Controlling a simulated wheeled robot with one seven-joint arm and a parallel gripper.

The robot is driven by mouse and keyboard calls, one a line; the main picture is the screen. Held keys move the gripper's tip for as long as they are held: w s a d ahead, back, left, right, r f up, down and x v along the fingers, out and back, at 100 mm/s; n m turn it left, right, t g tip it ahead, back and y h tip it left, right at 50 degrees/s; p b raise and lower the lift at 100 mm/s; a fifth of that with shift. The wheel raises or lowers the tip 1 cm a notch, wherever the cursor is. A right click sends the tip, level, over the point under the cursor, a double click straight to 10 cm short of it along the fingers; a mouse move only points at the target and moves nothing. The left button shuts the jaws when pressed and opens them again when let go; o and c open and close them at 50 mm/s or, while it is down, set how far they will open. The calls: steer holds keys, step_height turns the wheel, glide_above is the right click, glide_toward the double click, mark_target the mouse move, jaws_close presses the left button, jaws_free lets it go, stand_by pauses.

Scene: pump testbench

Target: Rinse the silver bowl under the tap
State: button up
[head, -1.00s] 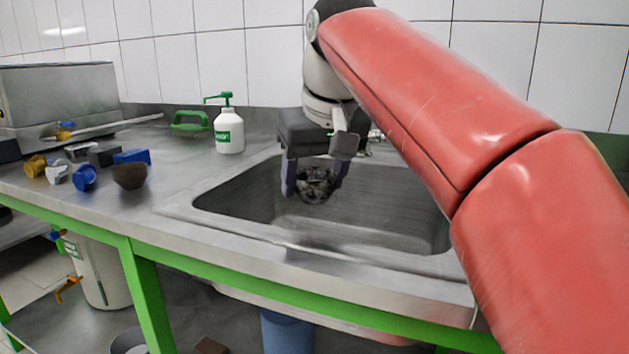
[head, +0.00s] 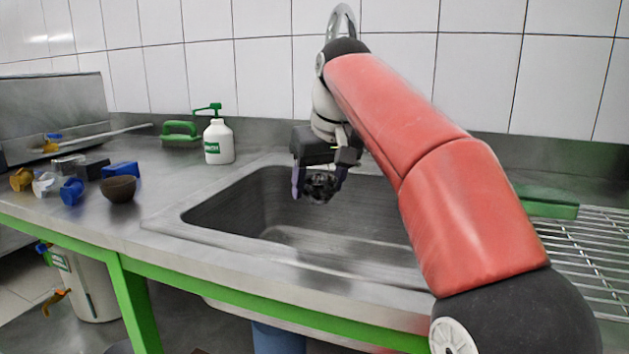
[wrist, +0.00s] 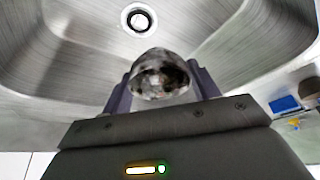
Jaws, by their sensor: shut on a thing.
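The silver bowl (wrist: 160,76) shows shiny with dark and brown mottled reflections in the wrist view. It also shows, dark and small, in the head view (head: 321,186). My gripper (head: 317,188) is shut on it, one finger on each side, over the back part of the sink basin (head: 290,228). The fingers also flank the bowl in the wrist view (wrist: 162,90). The curved top of the silver tap (head: 342,17) rises behind my arm; its lower part and outlet are hidden. I see no water running.
A white soap bottle (head: 218,142) with a green pump and a green brush (head: 180,131) stand left of the sink. A brown bowl (head: 118,190) and several small blue, yellow and black parts lie farther left. A wire drying rack (head: 592,250) is at right.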

mark_target(326, 177)
steer(key=shift+w+d+p, duration=0.3)
steer(key=shift+w+p, duration=0.3)
steer(key=shift+w, duration=0.25)
steer(key=shift+w+d+f+p, duration=0.25)
steer(key=shift+w+p, duration=0.15)
steer(key=shift+w, duration=0.25)
steer(key=shift+w+d+f+p, duration=0.1)
steer(key=shift+w+f+p, duration=0.2)
steer(key=shift+w, duration=0.35)
steer(key=shift+r, duration=0.1)
steer(key=shift+s+d, duration=0.1)
steer(key=shift+d, duration=0.1)
steer(key=shift+s+d, duration=0.1)
steer(key=shift+d, duration=0.3)
steer(key=shift+a, duration=0.1)
steer(key=shift+a+p, duration=0.5)
steer(key=shift+p, duration=0.05)
steer(key=shift+d, duration=0.15)
